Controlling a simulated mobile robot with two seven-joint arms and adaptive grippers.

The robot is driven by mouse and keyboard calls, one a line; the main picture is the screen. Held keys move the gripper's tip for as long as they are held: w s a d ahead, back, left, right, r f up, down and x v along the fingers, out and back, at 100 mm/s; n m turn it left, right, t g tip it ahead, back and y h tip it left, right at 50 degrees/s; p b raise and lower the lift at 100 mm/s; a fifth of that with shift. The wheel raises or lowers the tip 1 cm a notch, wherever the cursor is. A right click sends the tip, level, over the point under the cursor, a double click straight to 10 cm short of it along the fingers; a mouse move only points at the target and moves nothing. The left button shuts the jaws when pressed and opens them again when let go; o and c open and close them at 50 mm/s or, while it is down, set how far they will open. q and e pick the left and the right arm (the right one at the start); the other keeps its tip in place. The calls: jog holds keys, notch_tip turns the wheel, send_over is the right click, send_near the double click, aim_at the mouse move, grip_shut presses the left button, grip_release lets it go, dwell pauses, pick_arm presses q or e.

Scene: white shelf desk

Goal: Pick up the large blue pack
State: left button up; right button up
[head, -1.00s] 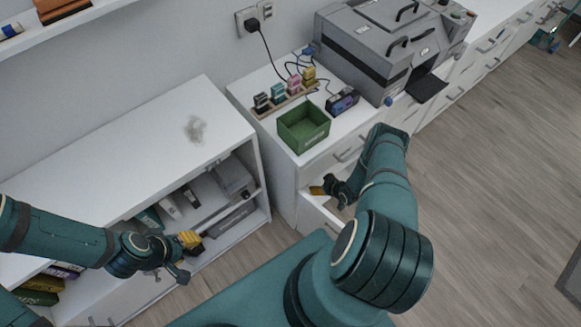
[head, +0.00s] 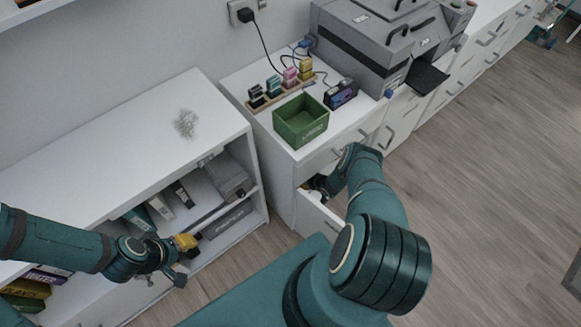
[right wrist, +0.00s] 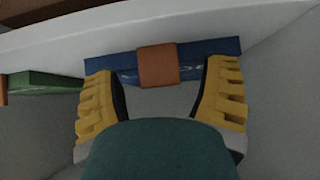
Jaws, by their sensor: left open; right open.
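A blue pack (right wrist: 200,70) with an orange-brown band around its middle lies in a pale drawer in the right wrist view. My right gripper (right wrist: 160,78) is open, its yellow fingers spread near the two ends of the pack. Whether they touch it I cannot tell. In the head view this gripper is down in the open drawer (head: 318,217), mostly hidden by my arm and the drawer front, and the pack cannot be made out there. My left gripper (head: 188,243) is open and empty in front of the white shelf unit.
A green item (right wrist: 45,82) lies left of the blue pack. A green box (head: 301,121), a rack of small colored blocks (head: 280,86) and a grey machine (head: 385,45) stand on the cabinet above the drawer. The shelf unit (head: 130,130) stands left. The floor at right is clear.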

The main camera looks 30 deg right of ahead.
jog(key=shift+c, duration=0.2)
jog(key=c, duration=1.2)
jog(key=shift+o, duration=0.2)
jog(key=shift+r, duration=0.15)
